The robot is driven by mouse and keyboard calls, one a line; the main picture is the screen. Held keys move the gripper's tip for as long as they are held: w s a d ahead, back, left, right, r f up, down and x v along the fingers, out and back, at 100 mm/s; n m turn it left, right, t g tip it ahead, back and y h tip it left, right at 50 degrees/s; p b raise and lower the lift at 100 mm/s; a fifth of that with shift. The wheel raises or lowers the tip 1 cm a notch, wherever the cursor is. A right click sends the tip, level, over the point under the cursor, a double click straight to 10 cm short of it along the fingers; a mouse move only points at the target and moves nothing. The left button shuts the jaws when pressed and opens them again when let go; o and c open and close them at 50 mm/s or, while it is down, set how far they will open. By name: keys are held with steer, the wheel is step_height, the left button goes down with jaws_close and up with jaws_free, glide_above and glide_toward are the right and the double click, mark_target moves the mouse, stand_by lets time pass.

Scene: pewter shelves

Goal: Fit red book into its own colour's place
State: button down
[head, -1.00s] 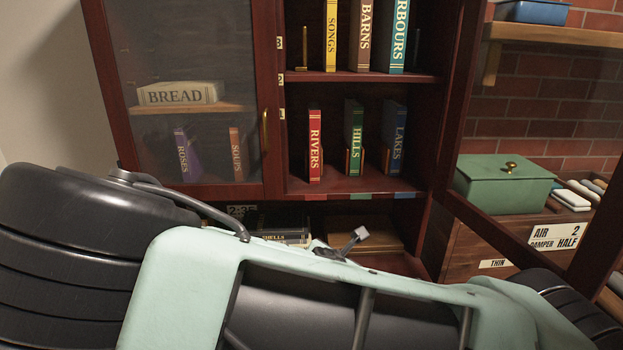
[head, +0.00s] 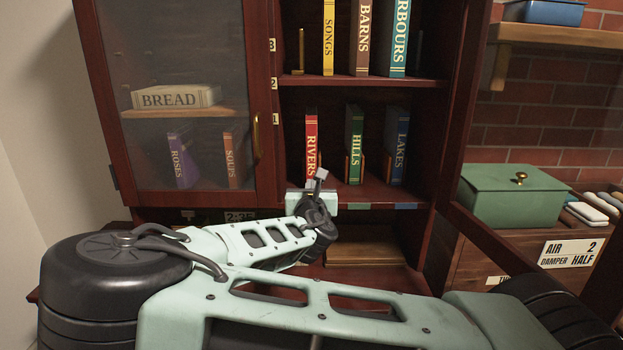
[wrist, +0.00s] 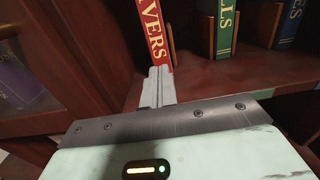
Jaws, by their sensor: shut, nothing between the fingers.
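The red book (head: 311,135), lettered RIVERS, stands upright at the left of the open cabinet's lower shelf, spine outward. It also shows at the top of the wrist view (wrist: 152,28). My gripper (head: 320,176) is shut and empty in front of the lower spine. In the wrist view the closed fingers (wrist: 158,78) point at the spine's lower end and overlap it; I cannot tell whether they touch. The shelf's front edge carries a green strip (head: 357,206) and a blue strip (head: 405,206). My gripper hides the edge below the red book.
A green HILLS book (head: 354,140) and a blue LAKES book (head: 396,145) stand to the right, with bookends. A glass door (head: 190,60) closes the cabinet's left side. Several books fill the upper shelf. A green box (head: 515,197) sits right of the cabinet.

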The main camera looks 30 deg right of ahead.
mark_target(312, 173)
steer(key=shift+x, duration=2.5)
steer(key=x, duration=0.4)
steer(key=shift+w+d, duration=0.4)
steer(key=shift+w, duration=0.15)
steer(key=shift+r, duration=0.1)
